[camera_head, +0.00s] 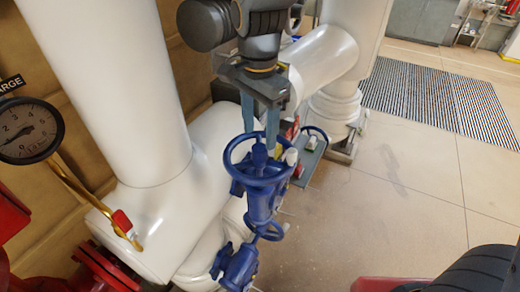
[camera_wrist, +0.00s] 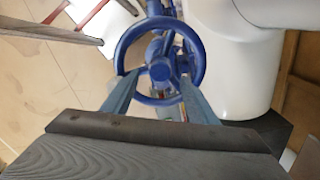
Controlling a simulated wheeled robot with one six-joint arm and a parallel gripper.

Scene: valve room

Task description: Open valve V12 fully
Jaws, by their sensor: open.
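A blue valve with a round spoked handwheel (camera_head: 259,160) stands beside the white pipes in the middle of the head view. The wheel also shows in the wrist view (camera_wrist: 161,71), nearly face-on, with its hub in the middle. No V12 label is readable. My gripper (camera_head: 261,136) is open and points down over the wheel. In the wrist view its two pale blue fingertips (camera_wrist: 158,78) lie on either side of the hub, overlapping the lower part of the rim. Nothing is held between them. I cannot tell whether they touch the wheel.
Thick white pipes (camera_head: 125,85) stand left of and behind the valve. A pressure gauge (camera_head: 28,130) and red fittings (camera_head: 105,270) are at the left. More blue valve parts (camera_head: 238,266) sit below the wheel. Tiled floor (camera_head: 400,190) lies open to the right, with a striped grating (camera_head: 440,100).

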